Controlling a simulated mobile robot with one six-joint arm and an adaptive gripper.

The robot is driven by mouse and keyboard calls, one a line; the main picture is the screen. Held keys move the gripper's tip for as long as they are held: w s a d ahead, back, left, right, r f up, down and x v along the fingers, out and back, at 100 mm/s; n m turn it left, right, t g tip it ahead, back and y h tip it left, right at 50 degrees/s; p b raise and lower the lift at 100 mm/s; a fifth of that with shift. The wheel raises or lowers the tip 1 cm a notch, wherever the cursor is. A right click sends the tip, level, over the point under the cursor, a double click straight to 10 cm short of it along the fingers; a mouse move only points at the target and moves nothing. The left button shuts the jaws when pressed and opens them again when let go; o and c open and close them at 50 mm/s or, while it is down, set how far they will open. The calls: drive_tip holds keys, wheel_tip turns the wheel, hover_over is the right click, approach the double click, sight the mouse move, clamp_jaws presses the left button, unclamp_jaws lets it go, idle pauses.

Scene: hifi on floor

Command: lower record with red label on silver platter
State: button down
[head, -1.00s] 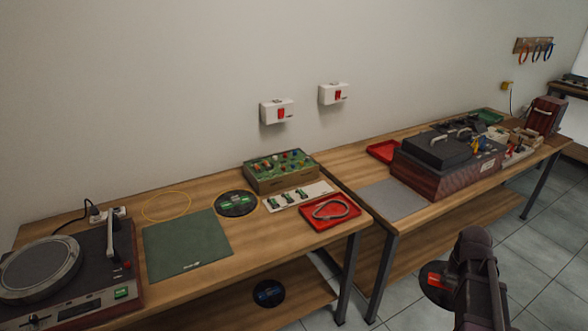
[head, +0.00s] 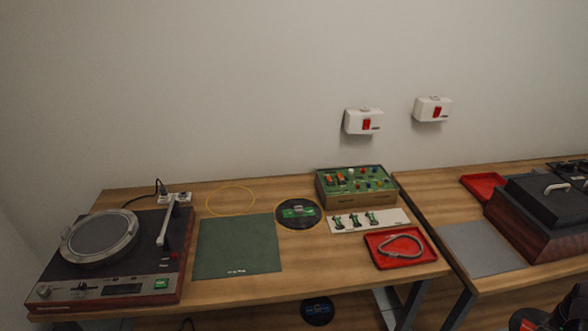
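The turntable (head: 125,265) stands at the left end of the near workbench. Its silver platter (head: 100,237) is bare, and its tonearm (head: 167,222) is to the right of the platter. The record with the red label (head: 528,322) shows only in part at the bottom right edge of the head view, beside my dark arm. The fingers of my gripper are outside the picture, so its hold on the record cannot be seen now. The record is far to the right of the platter.
A green-label record (head: 298,213) lies beside a green mat (head: 238,246). A red tray (head: 400,248) with a belt, a circuit box (head: 357,188) and a dark lidded unit (head: 540,215) stand farther right.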

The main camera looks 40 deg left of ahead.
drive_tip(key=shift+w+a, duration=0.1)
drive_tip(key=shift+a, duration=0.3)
